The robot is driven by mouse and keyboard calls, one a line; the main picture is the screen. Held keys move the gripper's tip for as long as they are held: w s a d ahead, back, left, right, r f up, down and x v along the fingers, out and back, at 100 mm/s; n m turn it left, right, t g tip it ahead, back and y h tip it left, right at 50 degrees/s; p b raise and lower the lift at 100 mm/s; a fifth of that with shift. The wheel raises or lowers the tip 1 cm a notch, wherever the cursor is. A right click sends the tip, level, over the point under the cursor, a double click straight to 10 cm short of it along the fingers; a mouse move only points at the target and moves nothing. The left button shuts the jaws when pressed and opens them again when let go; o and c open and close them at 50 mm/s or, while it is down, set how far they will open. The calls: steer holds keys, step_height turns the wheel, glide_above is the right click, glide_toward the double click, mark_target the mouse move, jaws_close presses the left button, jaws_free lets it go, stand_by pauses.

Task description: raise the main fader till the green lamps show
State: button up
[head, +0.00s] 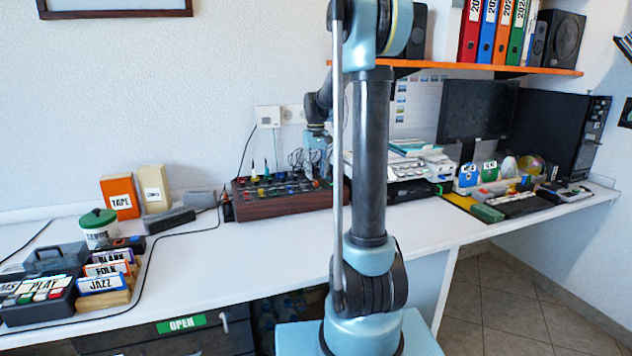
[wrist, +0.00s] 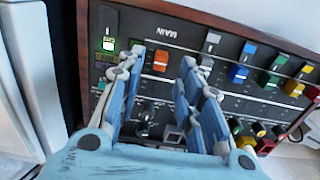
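The mixing desk (head: 285,203) with wooden sides stands on the white table against the wall. In the wrist view its dark panel (wrist: 205,18) carries an upside-down MAIN label (wrist: 168,31). An orange fader cap (wrist: 160,61) sits just below that label, seen between my fingertips. A small square glowing green and white (wrist: 108,44) shows at the panel's left; I cannot tell if it is a lamp. My gripper (wrist: 160,72) is open, its two blue fingers apart, with nothing held between them. I cannot tell whether a finger touches the orange cap. In the head view my arm partly hides the desk.
Other faders with grey, blue, green and yellow caps (wrist: 238,74) lie to the right, with coloured knobs (wrist: 258,130) near the edge. Cables run behind the desk.

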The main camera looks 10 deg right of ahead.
mark_target(316, 181)
steer(key=shift+f, duration=1.7)
jaws_close()
